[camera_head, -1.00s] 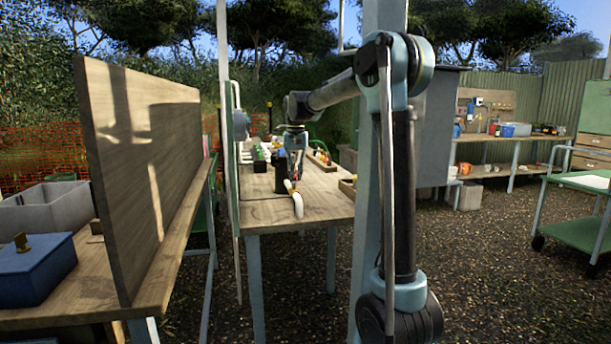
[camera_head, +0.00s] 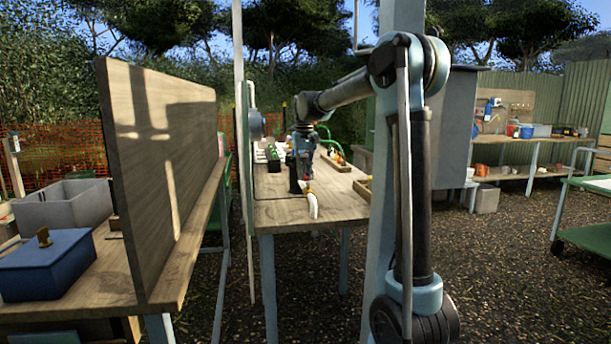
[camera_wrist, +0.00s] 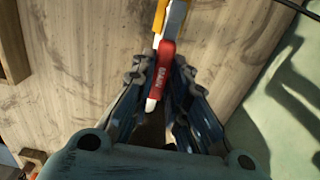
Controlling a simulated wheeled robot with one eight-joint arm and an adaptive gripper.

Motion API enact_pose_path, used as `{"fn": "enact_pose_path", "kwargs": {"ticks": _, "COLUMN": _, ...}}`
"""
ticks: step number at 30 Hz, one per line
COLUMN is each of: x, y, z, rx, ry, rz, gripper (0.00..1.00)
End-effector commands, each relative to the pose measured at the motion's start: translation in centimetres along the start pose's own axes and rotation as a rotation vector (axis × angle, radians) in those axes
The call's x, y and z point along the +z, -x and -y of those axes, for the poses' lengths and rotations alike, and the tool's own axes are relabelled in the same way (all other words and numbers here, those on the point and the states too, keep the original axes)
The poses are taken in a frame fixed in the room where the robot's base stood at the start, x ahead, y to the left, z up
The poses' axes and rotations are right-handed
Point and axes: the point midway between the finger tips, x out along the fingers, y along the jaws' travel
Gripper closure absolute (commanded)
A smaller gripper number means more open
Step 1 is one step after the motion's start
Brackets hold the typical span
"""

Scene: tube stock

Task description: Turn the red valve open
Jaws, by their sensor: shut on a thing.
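The red valve handle (camera_wrist: 161,76) shows in the wrist view as a lettered red lever with a pale tip, set at a yellow and white pipe fitting (camera_wrist: 174,20). My gripper (camera_wrist: 158,82) has its two dark fingers on either side of the lever, shut on it. In the head view my gripper (camera_head: 301,165) is low over the far wooden table (camera_head: 285,211). A small red spot of the valve (camera_head: 307,188) shows below it, above the curved white pipe (camera_head: 312,207). The fingers' contact is partly hidden there.
An upright wooden board (camera_head: 160,180) stands on the near left table, beside a blue box (camera_head: 48,265). A pale post (camera_head: 378,200) stands close to my arm. Green and white items (camera_head: 285,151) sit farther back on the valve's table. Gravel ground is open at right.

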Motion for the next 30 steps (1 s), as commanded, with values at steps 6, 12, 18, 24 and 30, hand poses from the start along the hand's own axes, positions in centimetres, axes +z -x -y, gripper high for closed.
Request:
{"fn": "enact_pose_path", "kwargs": {"ticks": 6, "x": -0.3, "y": 0.1, "z": 0.0, "rx": 0.000, "ry": 0.000, "rz": -0.006, "gripper": 0.74}}
{"fn": "enact_pose_path", "kwargs": {"ticks": 12, "x": -0.1, "y": 0.1, "z": 0.0, "rx": 0.000, "ry": 0.000, "rz": -0.004, "gripper": 0.65}}
{"fn": "enact_pose_path", "kwargs": {"ticks": 18, "x": -0.1, "y": 0.1, "z": 0.0, "rx": 0.000, "ry": -0.001, "rz": -0.002, "gripper": 0.65}}
{"fn": "enact_pose_path", "kwargs": {"ticks": 24, "x": -0.1, "y": 1.9, "z": 0.0, "rx": -0.001, "ry": -0.001, "rz": -0.002, "gripper": 0.65}}
{"fn": "enact_pose_path", "kwargs": {"ticks": 30, "x": -0.1, "y": 5.5, "z": -0.1, "rx": -0.001, "ry": -0.001, "rz": -0.001, "gripper": 0.65}}
